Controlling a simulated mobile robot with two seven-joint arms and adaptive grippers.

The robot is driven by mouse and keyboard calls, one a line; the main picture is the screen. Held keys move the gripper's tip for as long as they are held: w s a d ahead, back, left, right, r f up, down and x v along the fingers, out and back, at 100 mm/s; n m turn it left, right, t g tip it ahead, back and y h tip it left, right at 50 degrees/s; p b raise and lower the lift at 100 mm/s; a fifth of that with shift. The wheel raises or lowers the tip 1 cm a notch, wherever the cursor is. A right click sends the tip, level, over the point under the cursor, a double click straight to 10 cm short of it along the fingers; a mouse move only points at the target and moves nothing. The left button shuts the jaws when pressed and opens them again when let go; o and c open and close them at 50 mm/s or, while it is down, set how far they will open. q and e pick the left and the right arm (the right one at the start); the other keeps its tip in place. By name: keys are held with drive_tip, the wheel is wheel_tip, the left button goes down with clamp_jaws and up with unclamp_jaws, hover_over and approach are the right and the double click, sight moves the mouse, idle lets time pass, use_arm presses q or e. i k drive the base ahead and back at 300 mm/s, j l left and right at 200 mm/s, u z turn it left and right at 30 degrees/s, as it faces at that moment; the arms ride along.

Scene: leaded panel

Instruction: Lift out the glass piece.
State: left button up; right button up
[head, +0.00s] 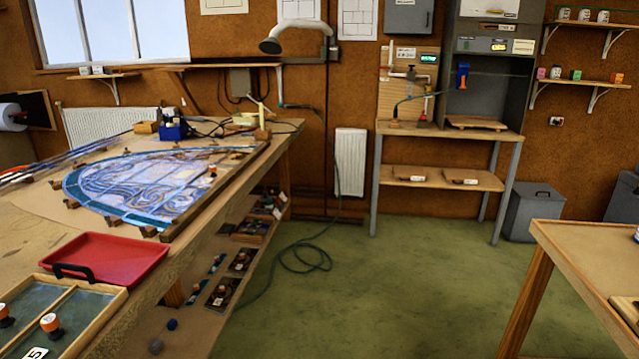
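The leaded glass panel (150,186) lies flat on the long wooden workbench at the left. It is a rounded shape of blue, violet and clear pieces with dark curving lines. Small wooden blocks stand around its edge, and an orange-topped knob (212,171) sits on its right side. I cannot tell which single piece of glass the task means. Neither of my grippers is in the head view.
A red tray (108,259) and a wooden-framed case (62,316) with orange-topped knobs lie on the bench's near end. A second table (590,262) stands at the right. Green floor (385,285) between is mostly open, with a coiled hose (300,258) beside the bench.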

sight(214, 173)
drive_tip(key=i+l+u, duration=0.1)
drive_tip(key=i+u, duration=0.2)
drive_tip(key=i, duration=0.25)
drive_tip(key=i+l+u, duration=0.3)
drive_tip(key=i, duration=0.25)
drive_tip(key=i+l+u, duration=0.3)
drive_tip(key=i, duration=0.2)
